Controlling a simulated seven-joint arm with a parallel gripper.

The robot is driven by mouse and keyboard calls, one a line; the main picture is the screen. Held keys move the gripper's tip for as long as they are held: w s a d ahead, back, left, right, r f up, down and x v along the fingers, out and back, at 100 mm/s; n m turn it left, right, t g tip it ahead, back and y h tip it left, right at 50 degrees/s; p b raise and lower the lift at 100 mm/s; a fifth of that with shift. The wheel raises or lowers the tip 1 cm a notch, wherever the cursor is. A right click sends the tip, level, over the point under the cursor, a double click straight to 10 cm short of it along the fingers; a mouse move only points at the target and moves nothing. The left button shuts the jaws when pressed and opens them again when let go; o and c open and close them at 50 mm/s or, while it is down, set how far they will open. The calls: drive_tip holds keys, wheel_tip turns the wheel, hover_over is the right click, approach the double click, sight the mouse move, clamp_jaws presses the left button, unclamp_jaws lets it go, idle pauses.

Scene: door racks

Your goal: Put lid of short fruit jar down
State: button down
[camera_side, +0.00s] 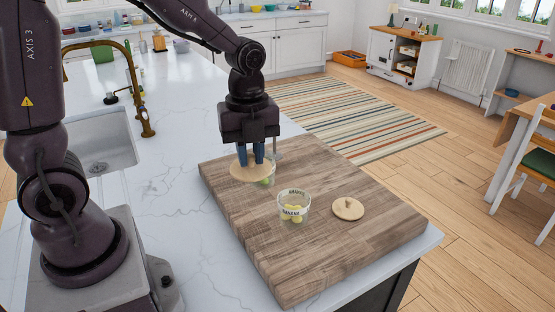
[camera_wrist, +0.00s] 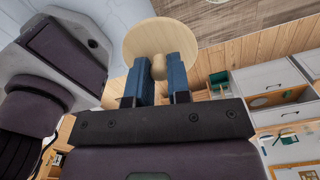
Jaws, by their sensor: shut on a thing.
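My gripper (camera_side: 250,160) is shut on the knob of a round, pale wooden lid (camera_side: 240,174), above the far left part of the cutting board. In the wrist view the lid (camera_wrist: 150,33) shows beyond the blue fingers, with its knob (camera_wrist: 158,68) between them. A clear jar with green fruit (camera_side: 267,181) stands behind the held lid and is partly hidden by it. I cannot tell whether lid and jar touch. A clear open jar with a lettered band and yellow fruit (camera_side: 294,207) stands on the board. A second wooden lid (camera_side: 348,209) lies knob up to its right.
The thick wooden cutting board (camera_side: 300,255) lies on the white marble counter (camera_side: 185,215). Its front and left front areas are bare. A sink (camera_side: 105,150) with a brass tap (camera_side: 140,100) is at the left. The counter's right edge drops to the floor.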

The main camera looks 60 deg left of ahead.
sight(232, 172)
drive_tip(key=s, duration=0.1)
drive_tip(key=s+r, duration=0.1)
drive_tip(key=s, duration=0.1)
drive_tip(key=shift+s+d+r, duration=0.1)
drive_tip(key=shift+r, duration=0.1)
drive_tip(key=shift+s+f, duration=0.25)
drive_tip(key=w+a+f, duration=0.3)
drive_tip(key=w+f, duration=0.2)
drive_tip(key=w, duration=0.3)
drive_tip(key=w+a+f, duration=0.3)
drive_tip(key=w+f, duration=0.2)
drive_tip(key=w, duration=0.4)
drive_tip(key=w+a+f, duration=0.3)
drive_tip(key=w+f, duration=0.2)
drive_tip(key=w, duration=0.4)
drive_tip(key=shift+w+a, duration=0.2)
drive_tip(key=shift+a, duration=0.2)
drive_tip(key=shift+w+f, duration=0.3)
drive_tip(key=shift+f, duration=1.45)
